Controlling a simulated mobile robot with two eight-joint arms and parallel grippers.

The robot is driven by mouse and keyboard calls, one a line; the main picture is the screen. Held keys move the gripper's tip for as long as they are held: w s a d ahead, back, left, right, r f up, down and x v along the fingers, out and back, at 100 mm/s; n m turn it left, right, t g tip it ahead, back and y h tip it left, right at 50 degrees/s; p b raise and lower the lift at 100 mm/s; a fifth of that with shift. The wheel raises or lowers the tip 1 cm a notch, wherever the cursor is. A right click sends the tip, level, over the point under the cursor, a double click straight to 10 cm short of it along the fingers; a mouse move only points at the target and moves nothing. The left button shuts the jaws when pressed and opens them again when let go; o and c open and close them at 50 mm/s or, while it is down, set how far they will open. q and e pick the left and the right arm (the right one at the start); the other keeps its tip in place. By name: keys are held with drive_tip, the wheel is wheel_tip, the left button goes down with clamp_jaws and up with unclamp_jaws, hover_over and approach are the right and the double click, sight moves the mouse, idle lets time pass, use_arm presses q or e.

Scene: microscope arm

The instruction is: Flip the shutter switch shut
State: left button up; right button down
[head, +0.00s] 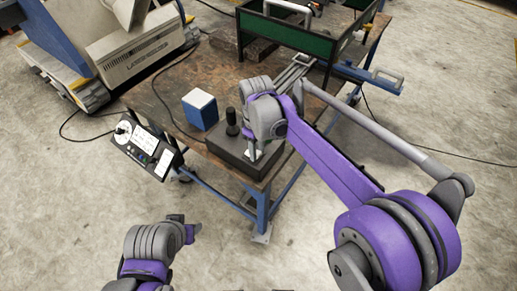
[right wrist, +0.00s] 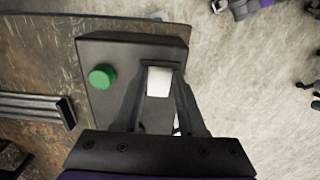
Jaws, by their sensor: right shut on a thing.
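The shutter switch (right wrist: 159,80) shows in the right wrist view as a pale block on a dark control box (right wrist: 110,48). It stands between the two fingers of my right gripper (right wrist: 158,92), which is shut on it. In the head view my right gripper (head: 254,150) reaches down to the right part of the same box (head: 226,151), at the table's near corner. The fingers hide the switch there, and I cannot tell which way it is tilted. My left arm shows at the bottom of the head view, but its fingers cannot be made out.
A green button (right wrist: 102,77) sits on the box beside the switch. A black upright knob (head: 232,122) stands nearby. A blue and white cube (head: 200,109) is on the table (head: 160,92). A panel with a dial (head: 143,146) hangs by the left edge. A green crate (head: 290,42) stands behind.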

drive_tip(key=shift+c, duration=2.4)
unclamp_jaws()
wheel_tip(320, 180, up, 11)
drive_tip(key=shift+p, duration=0.35)
drive_tip(key=shift+f, duration=0.1)
